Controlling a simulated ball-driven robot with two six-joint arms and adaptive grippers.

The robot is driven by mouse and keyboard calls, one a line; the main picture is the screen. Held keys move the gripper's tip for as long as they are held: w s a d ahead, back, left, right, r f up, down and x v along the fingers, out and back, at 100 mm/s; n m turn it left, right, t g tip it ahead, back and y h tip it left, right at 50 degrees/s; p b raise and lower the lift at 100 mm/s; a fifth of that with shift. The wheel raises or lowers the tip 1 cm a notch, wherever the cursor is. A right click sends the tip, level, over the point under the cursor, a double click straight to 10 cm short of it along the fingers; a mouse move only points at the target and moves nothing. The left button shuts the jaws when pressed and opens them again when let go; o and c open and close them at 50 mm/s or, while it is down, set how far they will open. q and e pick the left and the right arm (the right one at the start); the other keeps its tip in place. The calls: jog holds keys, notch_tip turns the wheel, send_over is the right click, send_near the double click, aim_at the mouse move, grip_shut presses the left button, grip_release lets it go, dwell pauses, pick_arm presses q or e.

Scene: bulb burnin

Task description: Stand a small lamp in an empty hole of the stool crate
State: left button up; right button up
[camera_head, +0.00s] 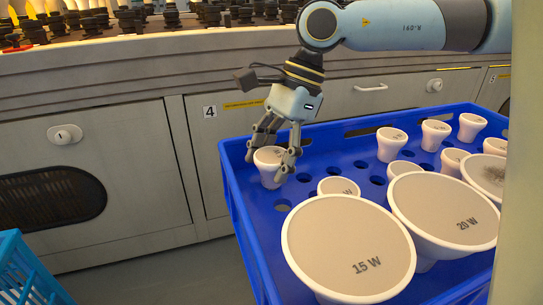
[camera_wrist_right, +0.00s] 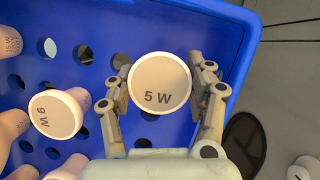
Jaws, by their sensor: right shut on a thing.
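My right gripper (camera_head: 270,163) is shut on a small white lamp (camera_head: 270,181) at the back left of the blue stool crate (camera_head: 237,205). The wrist view shows the lamp's round face marked 5 W (camera_wrist_right: 160,84), with a finger on each side. The lamp looks upright; its lower end is hidden, so I cannot tell whether it is in a hole or just above the crate's perforated panel. Several empty holes show around it, such as one empty hole (camera_head: 283,205) in front. My left gripper is not in view.
A small lamp (camera_head: 339,187) stands to the front right. Large 15 W (camera_head: 348,250) and 20 W (camera_head: 446,210) lamps crowd the front. More small lamps, including one (camera_head: 391,143), stand at the right. A grey cabinet (camera_head: 100,190) lies behind, a light-blue basket (camera_head: 22,270) at lower left.

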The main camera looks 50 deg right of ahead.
jog(key=shift+f, duration=0.25)
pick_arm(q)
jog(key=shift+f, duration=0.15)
pick_arm(e)
jog(key=o, duration=1.3)
jog(key=shift+c, duration=0.2)
notch_tip(320, 180, up, 10)
jog(key=p, duration=0.5)
jog(key=shift+w+d+p, duration=0.1)
jog(key=shift+p, duration=0.2)
pick_arm(q)
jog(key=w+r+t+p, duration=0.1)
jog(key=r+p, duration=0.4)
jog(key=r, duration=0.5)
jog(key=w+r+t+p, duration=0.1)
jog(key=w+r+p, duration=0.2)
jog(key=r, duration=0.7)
jog(key=p, duration=0.2)
jog(key=shift+p, duration=0.4)
pick_arm(e)
jog(key=w+d+r+m, duration=0.2)
jog(key=d+r, duration=0.1)
jog(key=r, duration=0.6)
jog(key=w+d+r+m+t, duration=0.1)
jog(key=w+d+r, duration=0.2)
jog(key=r, duration=0.7)
jog(key=shift+w+d+m+h, duration=0.15)
jog(key=shift+d+m+h, duration=0.25)
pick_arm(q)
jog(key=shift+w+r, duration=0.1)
